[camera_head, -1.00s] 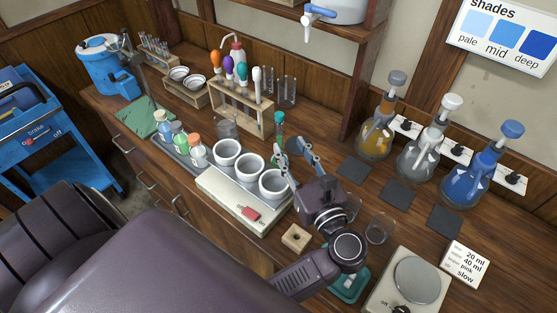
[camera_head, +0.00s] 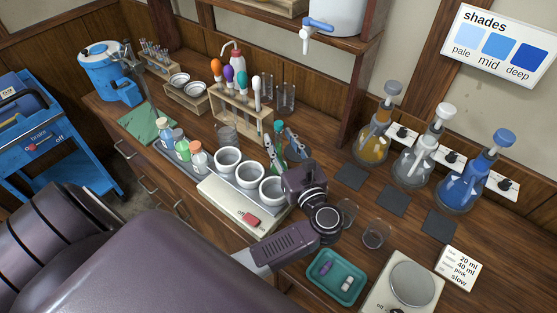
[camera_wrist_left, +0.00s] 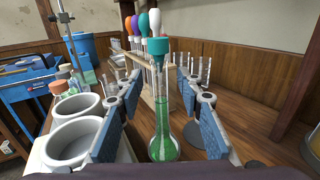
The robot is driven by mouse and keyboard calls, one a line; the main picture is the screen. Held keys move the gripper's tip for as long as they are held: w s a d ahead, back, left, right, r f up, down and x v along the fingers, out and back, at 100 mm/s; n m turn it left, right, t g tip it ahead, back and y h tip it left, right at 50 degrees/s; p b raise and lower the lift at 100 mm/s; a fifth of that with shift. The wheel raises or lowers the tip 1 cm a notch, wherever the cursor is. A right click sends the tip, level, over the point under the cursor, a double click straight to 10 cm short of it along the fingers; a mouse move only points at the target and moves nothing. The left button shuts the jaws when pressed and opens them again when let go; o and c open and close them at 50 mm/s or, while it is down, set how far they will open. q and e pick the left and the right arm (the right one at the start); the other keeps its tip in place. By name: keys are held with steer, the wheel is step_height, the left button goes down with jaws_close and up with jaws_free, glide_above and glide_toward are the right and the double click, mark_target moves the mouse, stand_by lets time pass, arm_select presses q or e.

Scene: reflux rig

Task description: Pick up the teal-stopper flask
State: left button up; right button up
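The teal-stopper flask has a long clear neck, a teal stopper and green liquid in its round base; it stands upright in the left wrist view (camera_wrist_left: 163,148). In the head view its upper part (camera_head: 279,131) shows, with the base partly hidden by my gripper. My left gripper (camera_head: 284,147) is open, with its blue-padded fingers on either side of the flask. In the left wrist view my left gripper (camera_wrist_left: 160,128) shows gaps between both pads and the flask. My right gripper is not in view.
White heating wells (camera_head: 228,160) stand close left of the gripper. A wooden rack (camera_head: 240,112) with coloured droppers is behind. Amber, clear and blue flasks (camera_head: 459,191) stand right. A teal tray (camera_head: 337,295), scale (camera_head: 413,285) and small glass beaker (camera_head: 375,236) are in front.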

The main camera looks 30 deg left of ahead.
arm_select(q)
jaws_close()
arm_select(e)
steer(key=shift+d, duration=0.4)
arm_select(q)
steer(key=shift+r, duration=0.15)
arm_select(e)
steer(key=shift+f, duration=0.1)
